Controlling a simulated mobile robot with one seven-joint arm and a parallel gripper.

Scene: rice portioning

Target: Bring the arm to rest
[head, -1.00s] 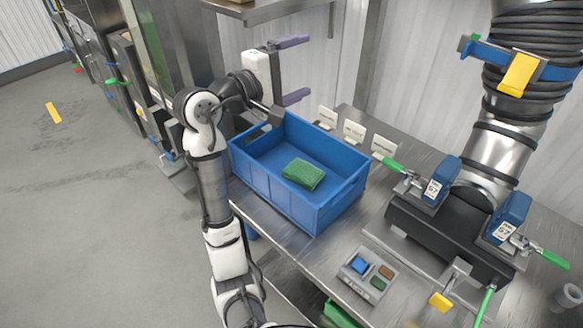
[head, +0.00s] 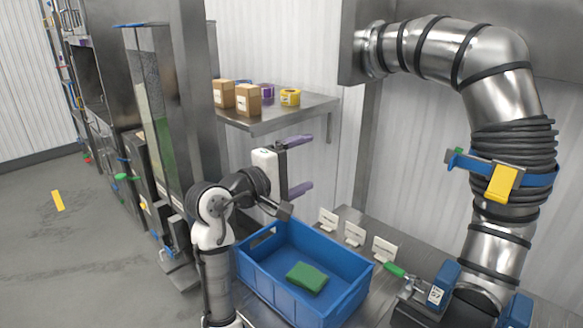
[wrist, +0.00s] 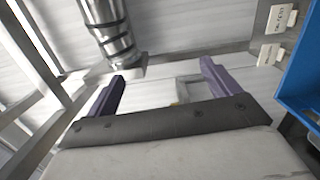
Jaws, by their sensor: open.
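My gripper (head: 301,164) is raised above the back left corner of the blue crate in the head view. Its two purple fingers are spread wide apart with nothing between them. In the wrist view my gripper (wrist: 162,82) also shows open and empty. The blue crate (head: 290,298) stands on the steel table, and a green sponge-like block (head: 307,277) lies on its floor. The crate's edge also shows at the right of the wrist view (wrist: 301,80).
A steel shelf (head: 285,114) behind my gripper holds two brown boxes, a purple roll and a yellow roll. Several white label cards (head: 355,234) stand behind the crate. A large metal duct (head: 500,120) with clamps rises at the right. The floor at left is open.

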